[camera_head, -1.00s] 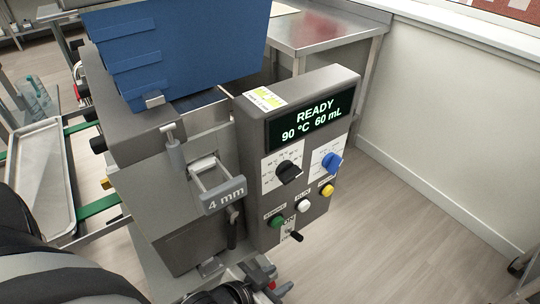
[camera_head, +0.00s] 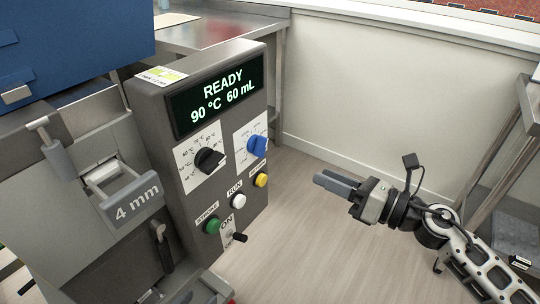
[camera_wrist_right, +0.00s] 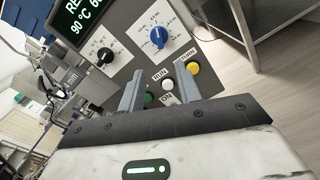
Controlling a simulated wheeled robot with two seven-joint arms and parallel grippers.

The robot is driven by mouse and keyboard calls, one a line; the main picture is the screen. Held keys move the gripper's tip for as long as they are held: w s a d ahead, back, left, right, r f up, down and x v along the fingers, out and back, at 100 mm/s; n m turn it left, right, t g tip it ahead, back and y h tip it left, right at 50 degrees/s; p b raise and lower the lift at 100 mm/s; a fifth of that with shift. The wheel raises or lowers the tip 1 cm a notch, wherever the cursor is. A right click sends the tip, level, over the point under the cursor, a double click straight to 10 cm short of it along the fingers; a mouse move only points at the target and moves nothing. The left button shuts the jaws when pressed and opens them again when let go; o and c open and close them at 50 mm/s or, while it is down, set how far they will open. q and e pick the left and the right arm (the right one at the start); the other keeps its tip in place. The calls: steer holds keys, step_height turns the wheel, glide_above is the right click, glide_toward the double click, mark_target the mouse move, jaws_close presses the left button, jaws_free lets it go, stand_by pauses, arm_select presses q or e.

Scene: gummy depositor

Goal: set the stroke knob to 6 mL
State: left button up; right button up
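The depositor's control panel (camera_head: 172,138) has a blue knob (camera_head: 257,146) on a white dial plate at its right side. In the right wrist view the blue knob (camera_wrist_right: 158,37) is upright with small scale marks around it, too small to read surely. The display (camera_head: 217,97) reads READY, 90 °C and what looks like 60 mL, any decimal point unclear. My right gripper (camera_head: 335,183) is to the right of the panel, apart from the knob. In the right wrist view its fingers (camera_wrist_right: 159,92) are spread and empty, below the knob. My left gripper is out of view.
A black knob (camera_head: 209,160) with a temperature scale is left of the blue one. Below are green (camera_head: 212,225), white (camera_head: 239,201) and yellow (camera_head: 261,180) buttons and a black toggle (camera_head: 240,238). A steel table (camera_head: 200,32) stands behind. Floor right of the panel is free.

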mark_target(265, 150)
steer(key=p+x, duration=0.1)
steer(key=x, duration=1.3)
steer(key=shift+a, duration=0.2)
jaws_close()
